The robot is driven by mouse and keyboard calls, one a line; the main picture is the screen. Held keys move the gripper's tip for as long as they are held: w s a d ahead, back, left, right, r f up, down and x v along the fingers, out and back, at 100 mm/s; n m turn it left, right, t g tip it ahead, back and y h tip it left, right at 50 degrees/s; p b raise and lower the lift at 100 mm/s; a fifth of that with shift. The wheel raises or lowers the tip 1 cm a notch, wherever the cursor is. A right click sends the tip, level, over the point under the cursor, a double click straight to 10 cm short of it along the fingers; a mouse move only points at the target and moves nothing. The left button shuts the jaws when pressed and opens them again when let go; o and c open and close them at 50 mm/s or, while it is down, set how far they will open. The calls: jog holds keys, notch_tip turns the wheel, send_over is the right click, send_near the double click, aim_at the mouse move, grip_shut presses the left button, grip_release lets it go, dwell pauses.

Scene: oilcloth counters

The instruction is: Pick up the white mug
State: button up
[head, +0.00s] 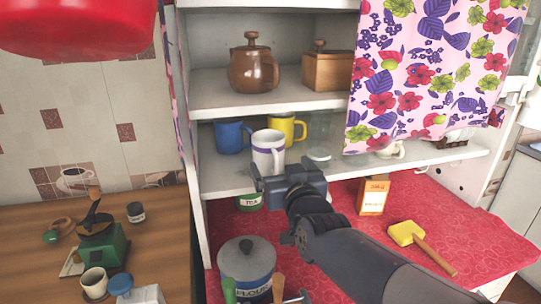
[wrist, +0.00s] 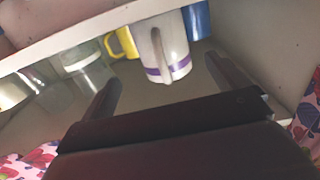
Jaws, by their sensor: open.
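The white mug (head: 268,153) with a purple band stands on the middle shelf (head: 225,178) of the cabinet, near its front edge. In the wrist view the white mug (wrist: 162,52) is ahead of my gripper, its handle facing me, between the lines of the two fingers. My gripper (head: 280,180) is in front of and just below the mug in the head view, its jaws apart. In the wrist view my gripper (wrist: 163,80) is open and empty, with the mug beyond the fingertips. I cannot tell the exact gap to the mug.
A blue mug (head: 231,137) stands left of the white mug and a yellow mug (head: 287,130) behind it to the right. A clear glass (head: 319,140) is further right. The upper shelf (head: 225,100) is above. A floral curtain (head: 420,75) hangs at the right.

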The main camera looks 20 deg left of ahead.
aim_at(272, 154)
jog(key=shift+a+p+x, duration=0.25)
jog(key=shift+p+x, duration=0.8)
jog(key=shift+x, duration=2.15)
jog(key=shift+s+f, duration=0.1)
jog(key=shift+s, duration=0.05)
jog(key=c, duration=1.2)
jog(key=shift+c, duration=0.2)
jog(key=shift+r, duration=0.2)
